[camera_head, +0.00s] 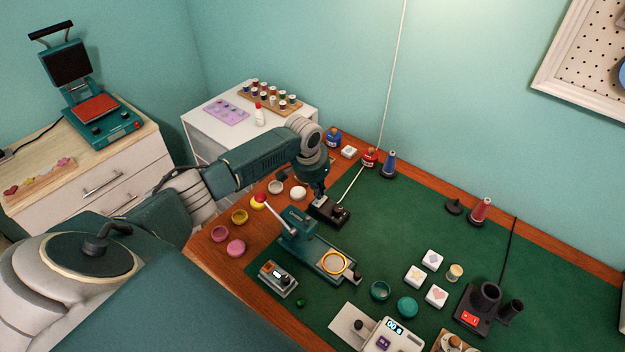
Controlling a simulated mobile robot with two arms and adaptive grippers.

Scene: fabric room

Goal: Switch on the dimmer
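The likely dimmer is a small black box (341,219) with a knob-like part on top, lying on the green mat (415,215). A thin white cord runs from near it up the wall. My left arm comes in from the left, and its gripper (319,196) points down at the far left end of this box. The fingertips are dark and small, so I cannot tell whether they touch the box or how far apart they are. My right gripper is not in view.
A teal press (296,232) with a red-tipped lever stands just in front of the black box. A small grey device (278,279) sits nearer. Spools (388,164) and small jars stand behind. The mat to the right of the box is clear.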

